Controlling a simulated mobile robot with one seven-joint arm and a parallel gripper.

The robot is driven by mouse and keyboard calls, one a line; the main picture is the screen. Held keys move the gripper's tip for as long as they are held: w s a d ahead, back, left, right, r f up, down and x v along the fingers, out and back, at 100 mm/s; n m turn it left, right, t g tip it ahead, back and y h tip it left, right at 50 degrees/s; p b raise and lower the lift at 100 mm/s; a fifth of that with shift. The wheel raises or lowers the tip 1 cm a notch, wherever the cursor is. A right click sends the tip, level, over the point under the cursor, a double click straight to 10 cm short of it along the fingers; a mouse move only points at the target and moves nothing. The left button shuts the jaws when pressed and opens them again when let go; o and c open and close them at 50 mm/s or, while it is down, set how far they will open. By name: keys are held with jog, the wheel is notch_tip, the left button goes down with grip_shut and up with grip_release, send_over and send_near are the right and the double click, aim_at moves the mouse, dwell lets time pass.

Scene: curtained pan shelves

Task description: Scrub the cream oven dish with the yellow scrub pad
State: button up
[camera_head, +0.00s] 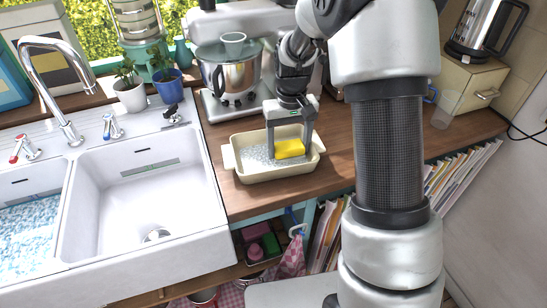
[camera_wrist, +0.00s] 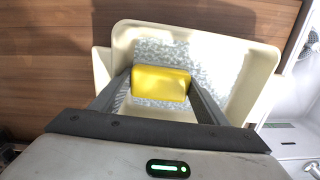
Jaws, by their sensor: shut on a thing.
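The cream oven dish (camera_head: 266,178) sits on the wooden counter to the right of the sink. Its inside holds a speckled white-grey layer, which also shows around the pad in the wrist view of the dish (camera_wrist: 262,80). My gripper (camera_head: 290,148) points down into the dish and is shut on the yellow scrub pad (camera_head: 291,149). In the wrist view the pad (camera_wrist: 160,84) is held between both fingers, over the dish floor. The pad appears low in the dish, but I cannot tell whether it touches the floor. The fingers hide the pad's ends.
A stand mixer with a steel bowl (camera_head: 231,78) stands right behind the dish. The white double sink (camera_head: 150,200) is to the left. A clear cup (camera_head: 446,108) and a kettle (camera_head: 483,30) on a box are at the right. Bare counter (camera_head: 340,165) lies right of the dish.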

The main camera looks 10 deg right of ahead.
aim_at(257, 162)
jog(key=a, duration=0.6)
jog(key=s+a, duration=0.1)
jog(key=a, duration=0.2)
jog(key=shift+w+d+r+p, duration=0.1)
jog(key=shift+d+r+p, duration=0.1)
jog(key=shift+d, duration=0.6)
jog(key=shift+w+d+r+p, duration=0.1)
jog(key=shift+d+r+p, duration=0.05)
jog(key=shift+d, duration=0.65)
jog(key=shift+w+d+r+p, duration=0.1)
jog(key=shift+d+r+p, duration=0.1)
jog(key=shift+d, duration=0.6)
notch_tip(257, 162, up, 10)
jog(key=p, duration=0.7)
jog(key=shift+r, duration=0.15)
